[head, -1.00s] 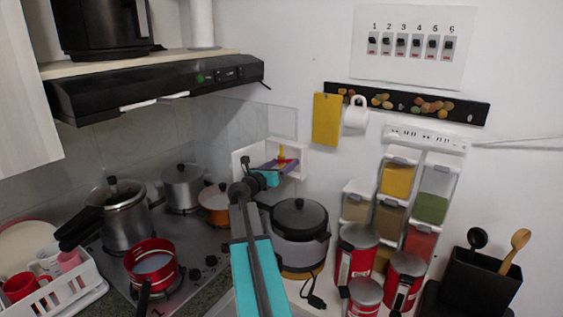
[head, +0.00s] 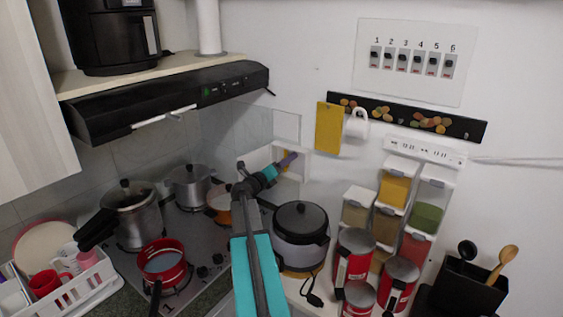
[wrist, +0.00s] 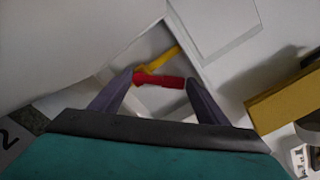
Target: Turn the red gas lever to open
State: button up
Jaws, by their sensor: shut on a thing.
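The red gas lever (wrist: 160,80) lies across the space between my two purple fingertips in the wrist view. It is joined to a yellow gas pipe fitting (wrist: 158,63) inside a white recessed box. My gripper (wrist: 160,84) is shut on the lever, with a finger at each end of it. In the head view my gripper (head: 287,161) reaches into the white wall box (head: 294,187), fingers tilted up to the right. The lever is hidden there behind the fingers, and only a little yellow shows.
A yellow board (head: 328,130) and a white mug (head: 356,127) hang right of the box. A rice cooker (head: 300,245) stands below my arm. The stove (head: 205,240) with several pots is left, and the range hood (head: 170,105) is above.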

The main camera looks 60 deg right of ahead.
dwell(0.4)
jog(key=o, duration=1.2)
jog(key=shift+s, duration=0.1)
jog(key=shift+a, duration=0.1)
jog(key=a+b, duration=0.1)
jog(key=a, duration=0.3)
jog(key=a+b, duration=0.2)
jog(key=a, duration=0.3)
jog(key=w+a+b, duration=0.1)
jog(key=a+b, duration=0.1)
jog(key=a, duration=0.2)
jog(key=shift+a, duration=0.35)
